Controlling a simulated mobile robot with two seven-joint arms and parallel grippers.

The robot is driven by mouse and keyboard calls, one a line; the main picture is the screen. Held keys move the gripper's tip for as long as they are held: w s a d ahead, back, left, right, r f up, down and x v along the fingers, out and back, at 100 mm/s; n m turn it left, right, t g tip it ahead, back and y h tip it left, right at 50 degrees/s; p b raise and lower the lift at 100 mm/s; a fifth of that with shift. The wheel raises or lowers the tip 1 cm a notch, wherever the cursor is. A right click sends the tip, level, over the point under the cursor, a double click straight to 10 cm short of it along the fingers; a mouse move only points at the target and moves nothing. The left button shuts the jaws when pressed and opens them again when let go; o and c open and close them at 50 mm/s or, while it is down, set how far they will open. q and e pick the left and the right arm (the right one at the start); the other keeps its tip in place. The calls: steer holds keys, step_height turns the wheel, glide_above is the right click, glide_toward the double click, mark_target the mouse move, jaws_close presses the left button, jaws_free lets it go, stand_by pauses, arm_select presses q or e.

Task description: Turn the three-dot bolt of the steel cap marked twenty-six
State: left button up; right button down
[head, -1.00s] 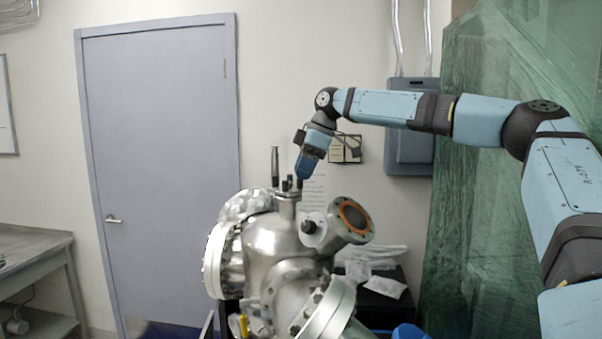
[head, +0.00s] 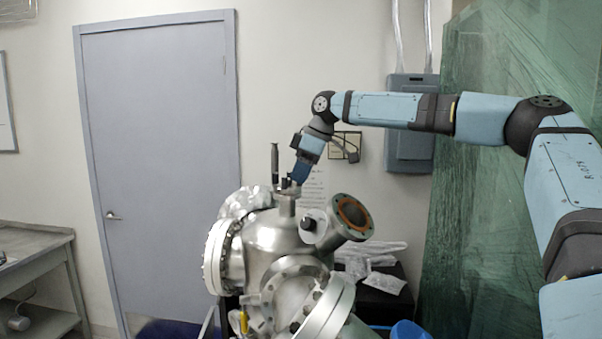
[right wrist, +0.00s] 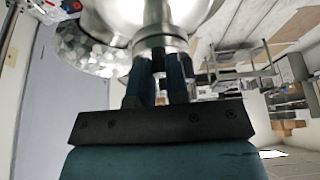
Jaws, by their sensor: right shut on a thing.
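The steel vacuum chamber (head: 277,232) stands in the middle of the head view. A small steel cap (head: 287,191) sits on its top neck; the neck also shows in the right wrist view (right wrist: 159,18). My right gripper (head: 294,182) comes down tilted from the upper right, fingertips at the cap. In the right wrist view its two blue fingers (right wrist: 157,75) are shut on a small dark bolt beneath the cap's rim. The cap's number and the bolt's dots are too small to read. My left gripper is out of view.
A dark upright tool (head: 275,160) stands close left of my right gripper. An angled port with an orange-brown ring (head: 352,214) juts out to the right. A grey wall box (head: 411,122) and green wrapped sheeting (head: 470,210) are behind my arm.

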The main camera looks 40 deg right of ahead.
steer(key=shift+m+t+h, duration=0.3)
steer(key=shift+m, duration=1)
steer(key=c, duration=1.4)
jaws_free()
steer(key=b+v, duration=0.2)
steer(key=v, duration=1.2)
steer(key=shift+w+a, duration=0.1)
